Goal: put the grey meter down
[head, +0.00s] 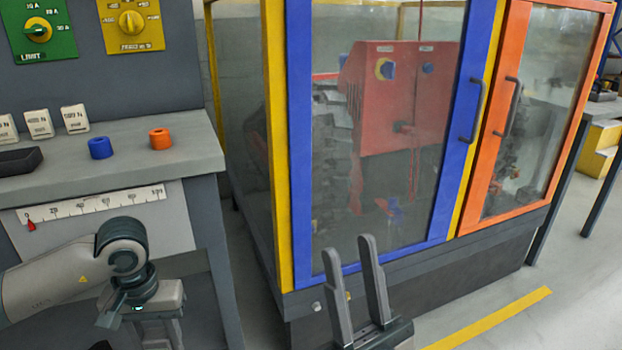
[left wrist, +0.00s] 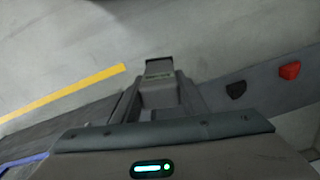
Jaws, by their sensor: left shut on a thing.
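My left gripper (left wrist: 160,98) is shut on a small grey piece with a dark end, which I take to be the grey meter (left wrist: 159,68). It shows between the fingers in the left wrist view, above the floor; its face cannot be read. In the head view my left arm hangs in front of the bench at lower left, its wrist pointing down, with the fingertips and the held piece cut off or hidden. My right gripper (head: 351,252) is open and empty, pointing up in front of the glazed cabinet.
The grey bench (head: 190,128) bears white blocks (head: 39,123), a dark tray (head: 20,161), a blue ring (head: 100,148) and an orange ring (head: 160,139). A scale (head: 95,204) is on its front. The cabinet (head: 300,150) stands right. A yellow line (head: 490,320) crosses the floor.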

